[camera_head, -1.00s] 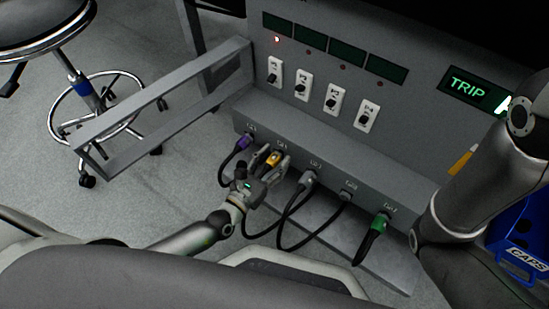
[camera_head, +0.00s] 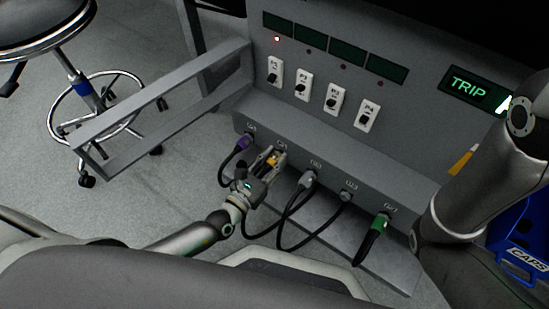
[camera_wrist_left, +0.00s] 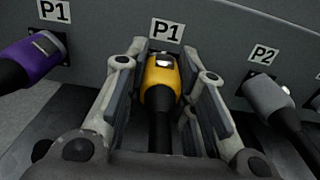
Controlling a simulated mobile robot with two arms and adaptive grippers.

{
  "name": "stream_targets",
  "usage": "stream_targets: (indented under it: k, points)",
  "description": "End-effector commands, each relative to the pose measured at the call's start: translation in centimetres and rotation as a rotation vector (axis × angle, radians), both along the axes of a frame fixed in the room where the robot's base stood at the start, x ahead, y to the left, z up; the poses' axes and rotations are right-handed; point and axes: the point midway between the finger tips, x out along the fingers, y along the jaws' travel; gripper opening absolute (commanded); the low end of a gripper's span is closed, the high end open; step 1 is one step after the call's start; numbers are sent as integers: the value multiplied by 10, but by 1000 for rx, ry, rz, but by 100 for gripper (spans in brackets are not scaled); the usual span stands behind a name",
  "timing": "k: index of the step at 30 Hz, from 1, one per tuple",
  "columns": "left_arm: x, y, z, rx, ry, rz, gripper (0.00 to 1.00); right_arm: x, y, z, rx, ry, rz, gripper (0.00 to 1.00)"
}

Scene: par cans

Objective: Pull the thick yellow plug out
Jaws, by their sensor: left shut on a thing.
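The thick yellow plug (camera_wrist_left: 159,78) is at the panel under a P1 label in the left wrist view, its black cable running down toward me. I cannot tell how deep it sits. It also shows small in the head view (camera_head: 272,161). My left gripper (camera_head: 269,164) is shut on it, one finger on each side. The fingers also flank it in the left wrist view (camera_wrist_left: 163,86). My right gripper is out of view; only my right arm shows at the right.
A purple plug (camera_wrist_left: 30,59) sits left of the yellow one and a grey plug (camera_wrist_left: 268,94) right of it. Another grey plug (camera_head: 345,195) and a green plug (camera_head: 380,222) are farther right. Switches (camera_head: 301,86) are above, a metal rail (camera_head: 150,105) left, a blue CAPS bin (camera_head: 520,240) right.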

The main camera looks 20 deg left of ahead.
Motion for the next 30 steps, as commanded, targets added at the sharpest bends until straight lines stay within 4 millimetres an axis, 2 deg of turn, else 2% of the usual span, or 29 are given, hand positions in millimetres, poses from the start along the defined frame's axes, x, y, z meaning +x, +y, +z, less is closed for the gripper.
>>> stream_targets:
  k: [30]
  points:
    - [-22, 8, 0, 0, -1, 0, 0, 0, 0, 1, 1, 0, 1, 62]
